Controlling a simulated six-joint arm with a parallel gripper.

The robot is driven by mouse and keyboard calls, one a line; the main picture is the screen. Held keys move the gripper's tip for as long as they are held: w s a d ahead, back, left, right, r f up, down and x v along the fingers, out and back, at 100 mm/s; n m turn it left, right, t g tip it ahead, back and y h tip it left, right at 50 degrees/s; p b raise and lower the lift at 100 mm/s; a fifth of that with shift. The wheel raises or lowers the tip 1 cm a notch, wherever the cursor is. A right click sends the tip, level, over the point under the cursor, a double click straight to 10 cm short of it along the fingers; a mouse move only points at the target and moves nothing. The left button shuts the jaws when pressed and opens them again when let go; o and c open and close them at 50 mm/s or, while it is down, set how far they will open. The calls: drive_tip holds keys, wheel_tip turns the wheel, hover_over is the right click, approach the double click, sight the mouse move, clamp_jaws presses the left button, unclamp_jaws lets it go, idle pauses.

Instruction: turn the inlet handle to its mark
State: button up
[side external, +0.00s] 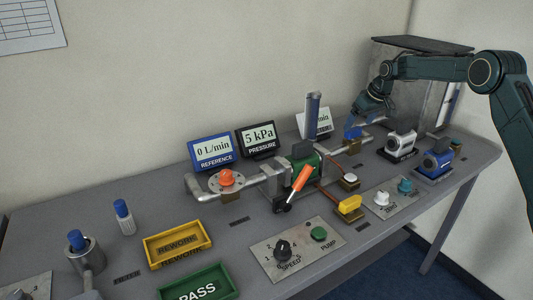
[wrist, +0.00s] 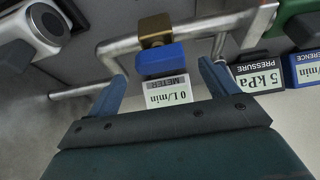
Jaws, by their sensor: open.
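A blue handle (wrist: 160,60) sits on a brass valve body (wrist: 155,28) on the grey pipe (wrist: 195,27) in the wrist view. No label names it as the inlet handle, and I cannot make out its mark. My gripper (wrist: 162,66) is open, its two blue fingers apart on either side of the handle, with gaps left and right. Nothing is held. In the side view my gripper (side external: 362,122) is above the brass valve body (side external: 354,147) at the right end of the pipe run, and its fingers partly hide the blue handle.
The meter display (wrist: 168,95) reads 0 L/min close behind the handle. A black-and-white device (side external: 399,147) and a blue one (side external: 434,163) stand to the right.

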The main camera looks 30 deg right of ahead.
sight(355, 129)
drive_tip(key=shift+x, duration=1.7)
drive_tip(key=c, duration=1)
